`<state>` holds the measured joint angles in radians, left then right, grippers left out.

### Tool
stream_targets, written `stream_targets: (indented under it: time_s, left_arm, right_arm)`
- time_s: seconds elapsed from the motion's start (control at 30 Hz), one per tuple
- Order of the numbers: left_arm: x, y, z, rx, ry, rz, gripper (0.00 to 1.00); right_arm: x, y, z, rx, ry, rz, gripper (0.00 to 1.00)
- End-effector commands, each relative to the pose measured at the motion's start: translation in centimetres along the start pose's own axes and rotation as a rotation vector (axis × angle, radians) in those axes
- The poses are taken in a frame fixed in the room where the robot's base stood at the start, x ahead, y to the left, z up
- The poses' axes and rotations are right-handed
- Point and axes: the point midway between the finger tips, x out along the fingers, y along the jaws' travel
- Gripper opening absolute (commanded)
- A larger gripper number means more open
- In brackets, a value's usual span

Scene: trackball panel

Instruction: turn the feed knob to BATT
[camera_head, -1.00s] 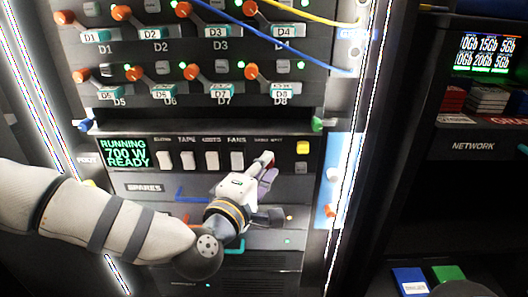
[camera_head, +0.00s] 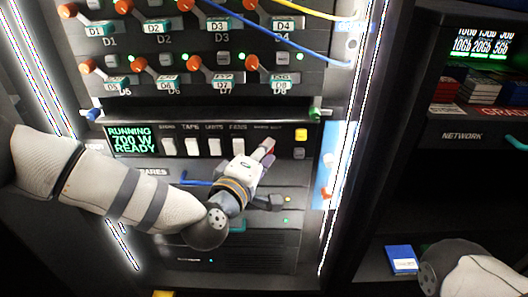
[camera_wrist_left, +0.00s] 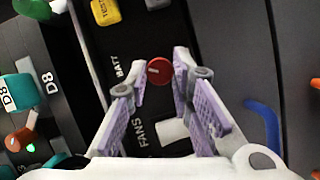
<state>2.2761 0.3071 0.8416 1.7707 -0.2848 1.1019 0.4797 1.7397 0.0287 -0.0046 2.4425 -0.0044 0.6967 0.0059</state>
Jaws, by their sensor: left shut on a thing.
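The feed knob is a small round red knob (camera_wrist_left: 159,70) on the dark power panel, in the left wrist view. A BATT label (camera_wrist_left: 119,66) is printed to its left in that view. It has a faint light mark, whose exact setting I cannot tell. My left gripper (camera_wrist_left: 160,73) has its two purple-padded fingers on either side of the knob, shut on it. In the head view the left gripper (camera_head: 267,148) reaches the right end of the switch row and mostly hides the knob. My right gripper is out of view; part of my right arm shows at the lower right.
White switches (camera_head: 191,146) and a green-lettered display (camera_head: 131,139) are left of the gripper. A yellow button (camera_head: 301,134) is close on its right. Orange-handled levers and cables are above. A blue box (camera_head: 402,258) lies on the right shelf.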

Motion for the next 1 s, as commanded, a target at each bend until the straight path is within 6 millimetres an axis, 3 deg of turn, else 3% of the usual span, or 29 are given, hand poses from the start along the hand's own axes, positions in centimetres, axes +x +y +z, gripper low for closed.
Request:
stream_targets:
  time_s: [0.03,0.1,0.13,0.47,0.8,1.0]
  left_arm:
    - [0.0,0.0,-0.1,0.001,0.003,0.000,0.23]
    - [0.0,0.0,-0.1,0.001,0.003,0.000,0.39]
    - [0.0,0.0,-0.1,0.001,0.003,0.000,0.41]
    - [-0.5,0.0,0.0,0.000,0.001,-0.001,0.41]
    - [-8.9,0.0,-0.1,-0.002,0.001,-0.001,0.41]
    - [-11.7,0.0,-0.1,0.000,0.002,0.000,0.41]
  right_arm:
    - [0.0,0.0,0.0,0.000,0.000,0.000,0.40]
    - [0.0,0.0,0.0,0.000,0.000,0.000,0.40]
    - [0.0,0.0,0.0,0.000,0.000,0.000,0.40]
    - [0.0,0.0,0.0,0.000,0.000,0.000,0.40]
    - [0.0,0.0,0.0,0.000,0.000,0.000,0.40]
    - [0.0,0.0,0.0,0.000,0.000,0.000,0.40]
